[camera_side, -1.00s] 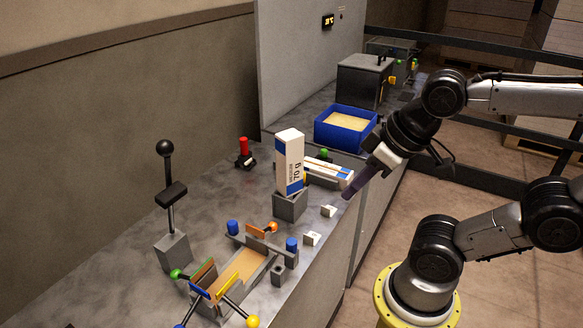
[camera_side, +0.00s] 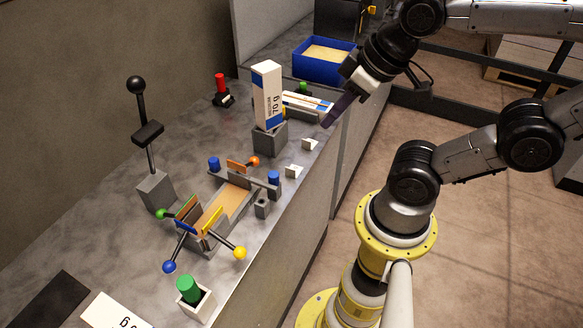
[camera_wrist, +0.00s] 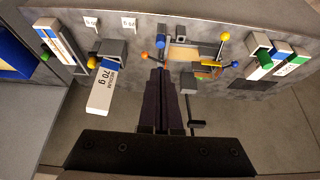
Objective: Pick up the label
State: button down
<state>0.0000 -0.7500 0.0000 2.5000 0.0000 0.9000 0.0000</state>
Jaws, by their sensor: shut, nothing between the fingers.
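Two small white printed blocks, which look like labels, sit along the bench's front edge in the side view: one (camera_side: 310,144) beside the grey block and one (camera_side: 293,171) nearer the clamp fixture. Both also show at the top of the wrist view, the first (camera_wrist: 92,22) and the second (camera_wrist: 128,23), with small print ending in "g". My gripper (camera_side: 327,121) has long dark fingers, closed together and empty. Its tips are above and just right of the farther block in the side view, apart from it. The fingers (camera_wrist: 160,74) point toward the fixture in the wrist view.
A white and blue ream marked 70 g (camera_side: 267,95) stands upright on a grey block (camera_side: 271,138). A clamp fixture (camera_side: 235,205) with coloured knobs is nearby. A blue bin (camera_side: 313,69) stands at the back. A tall black-knobbed lever (camera_side: 150,160) rises at left.

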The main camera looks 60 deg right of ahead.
jog(key=c, duration=1.5)
grip_release()
jog(key=shift+c, duration=0.2)
jog(key=o, duration=1.1)
